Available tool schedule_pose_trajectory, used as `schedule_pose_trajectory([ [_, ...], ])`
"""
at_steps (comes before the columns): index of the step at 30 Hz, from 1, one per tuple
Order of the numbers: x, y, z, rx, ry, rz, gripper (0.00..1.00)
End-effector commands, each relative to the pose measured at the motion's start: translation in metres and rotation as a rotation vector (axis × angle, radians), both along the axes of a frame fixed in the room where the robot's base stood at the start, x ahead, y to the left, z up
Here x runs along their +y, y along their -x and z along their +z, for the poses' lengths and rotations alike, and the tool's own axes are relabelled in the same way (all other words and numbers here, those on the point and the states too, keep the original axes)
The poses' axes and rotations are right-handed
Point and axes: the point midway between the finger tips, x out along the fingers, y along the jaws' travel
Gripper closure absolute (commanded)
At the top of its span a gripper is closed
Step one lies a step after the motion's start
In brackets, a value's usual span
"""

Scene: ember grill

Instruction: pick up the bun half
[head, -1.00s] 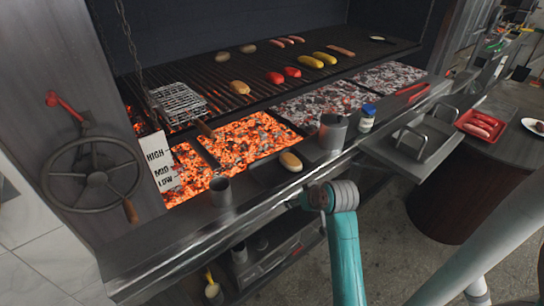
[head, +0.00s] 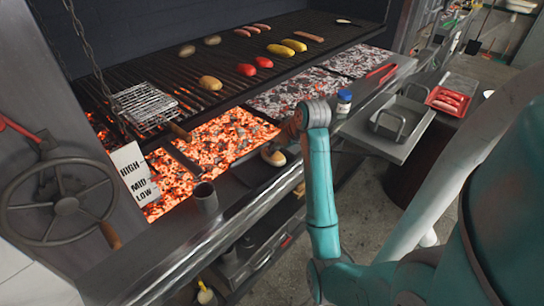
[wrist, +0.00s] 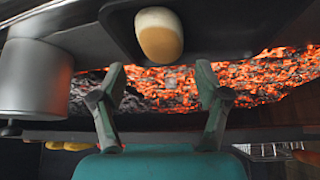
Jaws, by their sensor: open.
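The bun half (head: 277,158) is a pale tan, rounded piece on the dark ledge in front of the glowing coals. In the wrist view the bun half (wrist: 160,36) lies in a dark, shallow-edged recess at top centre, beyond my fingertips. My gripper (wrist: 160,70) is open and empty, its two green-grey fingers spread to either side of the bun's line and apart from it. In the head view my gripper (head: 287,130) hangs close above the bun half, small and partly hidden by my wrist.
A grey metal pot (wrist: 35,80) stands close beside my gripper in the wrist view. A metal cup (head: 205,198) stands left on the ledge. Burning coals (head: 215,140) lie behind. A spice jar (head: 343,103) and a handled steel tray (head: 412,110) are to the right.

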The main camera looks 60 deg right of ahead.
Motion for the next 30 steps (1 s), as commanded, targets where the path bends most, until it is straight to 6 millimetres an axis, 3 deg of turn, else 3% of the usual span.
schedule_pose_trajectory([
  [15,-0.008,-0.024,-0.047,0.0,0.0,0.001,0.25],
  [24,-0.009,-0.026,-0.051,0.0,0.002,0.0,0.25],
  [30,-0.009,-0.026,-0.051,-0.001,0.001,-0.001,0.67],
])
